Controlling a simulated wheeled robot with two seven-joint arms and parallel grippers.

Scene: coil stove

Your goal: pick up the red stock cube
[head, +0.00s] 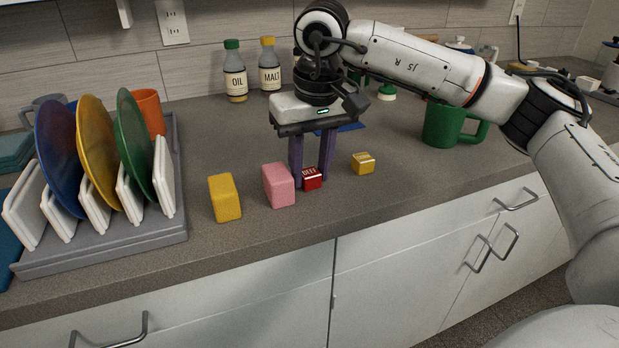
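The red stock cube (312,179) is small, with a white top label, and sits on the grey counter. My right gripper (311,176) points straight down at it, with its two dark purple fingers apart, one on each side of the cube. The gap between the fingers looks about as wide as the cube. I cannot tell whether the fingers touch it. My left gripper is not in view.
A pink block (279,185) stands close to the left of the fingers, and a yellow block (225,198) farther left. A small yellow cube (363,163) lies right. A green mug (450,124) stands behind right; a plate rack (150,232) fills the left.

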